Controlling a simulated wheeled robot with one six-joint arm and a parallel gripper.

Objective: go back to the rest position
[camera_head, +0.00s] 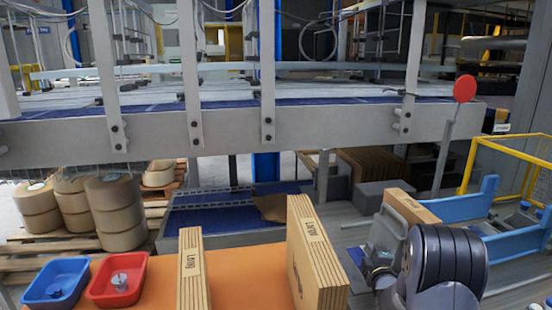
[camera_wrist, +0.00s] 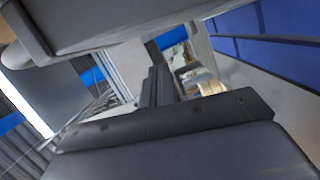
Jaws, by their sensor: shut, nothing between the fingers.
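My gripper (camera_head: 384,245) is at the right of the head view, a grey shape beside my dark arm. Its fingertips are hard to make out there. In the wrist view, grey and dark parts of my gripper (camera_wrist: 160,88) fill much of the picture. It is shut and I see nothing held in it.
A blue tray (camera_head: 56,282) and a red tray (camera_head: 119,279) with a small metal part sit at the lower left. A long grey conveyor frame (camera_head: 230,130) crosses behind. Blue side rails (camera_head: 468,206) and a yellow guard frame (camera_head: 500,143) stand at right.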

